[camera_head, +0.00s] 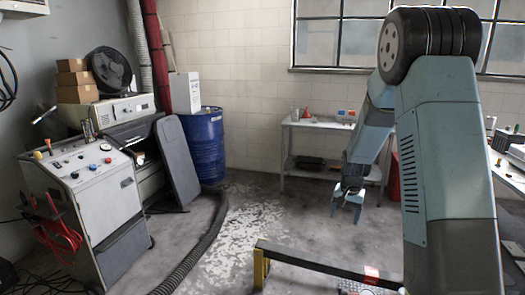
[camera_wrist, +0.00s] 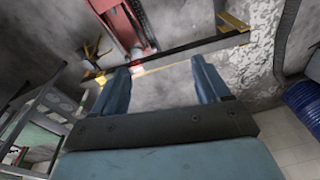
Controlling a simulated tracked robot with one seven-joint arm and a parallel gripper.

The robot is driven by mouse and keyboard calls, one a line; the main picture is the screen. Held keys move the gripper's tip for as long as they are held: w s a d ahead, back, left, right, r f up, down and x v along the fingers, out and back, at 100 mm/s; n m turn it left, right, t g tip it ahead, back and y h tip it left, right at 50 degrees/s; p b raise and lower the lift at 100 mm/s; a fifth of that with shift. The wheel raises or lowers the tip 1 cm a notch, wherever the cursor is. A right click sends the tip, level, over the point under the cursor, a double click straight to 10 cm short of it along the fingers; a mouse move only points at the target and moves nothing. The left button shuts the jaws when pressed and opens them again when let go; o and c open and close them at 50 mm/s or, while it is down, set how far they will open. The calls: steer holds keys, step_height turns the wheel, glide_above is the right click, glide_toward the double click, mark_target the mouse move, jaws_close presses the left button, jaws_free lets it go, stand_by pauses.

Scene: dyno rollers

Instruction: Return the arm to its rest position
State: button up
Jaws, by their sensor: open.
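My arm (camera_head: 445,150) rises at the right of the head view, bends at a dark joint near the top and reaches down toward the middle of the room. My gripper (camera_head: 347,212) hangs at its end, above the grey floor and in front of a small white table. Nothing is held.
A black and yellow bar frame (camera_head: 320,264) crosses the low front. A control console (camera_head: 90,195) stands left, a blue drum (camera_head: 204,147) behind it. A white table (camera_head: 325,125) stands by the back wall. A thick hose (camera_head: 200,250) lies on the floor.

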steer(key=s+a+r+n+t, duration=0.1)
steer(key=s+r, duration=0.2)
steer(key=r, duration=0.3)
steer(key=s+a+r, duration=0.1)
steer(key=s+r, duration=0.3)
steer(key=r, duration=0.2)
steer(key=s+a+r+n+t, duration=0.1)
steer(key=s+r, duration=0.3)
steer(key=s, duration=0.4)
steer(key=s+a+r+n+t, duration=0.1)
steer(key=s+r, duration=0.4)
steer(key=s, duration=0.4)
steer(key=s+a+r+n+t, duration=0.1)
steer(key=s+r+n, duration=0.1)
steer(key=s+r, duration=0.3)
steer(key=s, duration=0.4)
steer(key=shift+s, duration=0.2)
